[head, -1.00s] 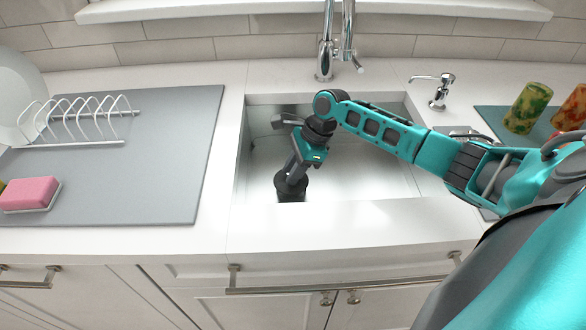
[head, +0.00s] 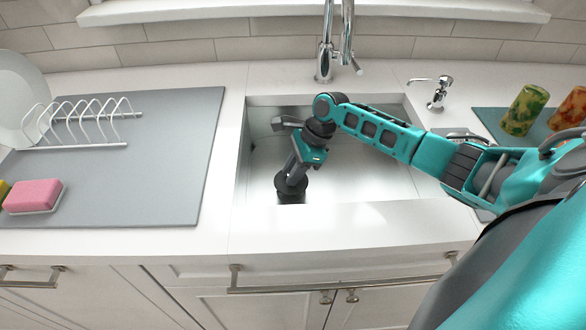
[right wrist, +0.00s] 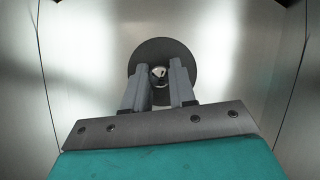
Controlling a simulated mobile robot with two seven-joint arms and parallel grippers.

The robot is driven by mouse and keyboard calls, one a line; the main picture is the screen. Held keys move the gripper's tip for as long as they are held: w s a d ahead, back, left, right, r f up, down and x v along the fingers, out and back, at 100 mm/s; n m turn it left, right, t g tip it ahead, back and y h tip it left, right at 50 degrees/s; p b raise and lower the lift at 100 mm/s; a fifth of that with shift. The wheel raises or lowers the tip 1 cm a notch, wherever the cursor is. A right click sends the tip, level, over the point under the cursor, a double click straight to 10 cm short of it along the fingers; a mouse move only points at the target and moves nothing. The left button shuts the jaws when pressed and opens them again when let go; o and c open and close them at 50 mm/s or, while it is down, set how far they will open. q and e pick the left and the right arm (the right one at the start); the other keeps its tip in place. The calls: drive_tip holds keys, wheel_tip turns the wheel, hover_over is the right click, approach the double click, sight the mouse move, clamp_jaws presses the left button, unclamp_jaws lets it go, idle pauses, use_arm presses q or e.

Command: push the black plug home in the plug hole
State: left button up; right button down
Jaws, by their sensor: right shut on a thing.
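The black plug (right wrist: 150,48) shows in the right wrist view as a round dark disc with a small shiny knob in its middle. My right gripper (right wrist: 160,72) is shut on the knob, one finger on each side. In the head view my right gripper (head: 290,184) reaches down into the sink, near its front left, and only a dark part of the plug (head: 291,198) shows below it. The plug hole cannot be made out; the plug or the gripper hides it. I cannot tell how deep the plug sits. My left gripper is not in view.
The steel sink (head: 370,180) has walls close around my right gripper. A tap (head: 326,50) stands behind it, and a soap dispenser (head: 438,93) at the back right. A grey mat (head: 165,150) with a rack (head: 85,125) and pink sponge (head: 35,195) lies left.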

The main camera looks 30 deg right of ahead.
drive_tip(key=shift+p, duration=0.45)
idle(0.3)
drive_tip(key=shift+f, duration=0.9)
drive_tip(key=shift+f, duration=0.95)
idle(1.4)
drive_tip(key=c, duration=0.8)
unclamp_jaws()
drive_tip(key=shift+c, duration=0.2)
drive_tip(key=v, duration=1.2)
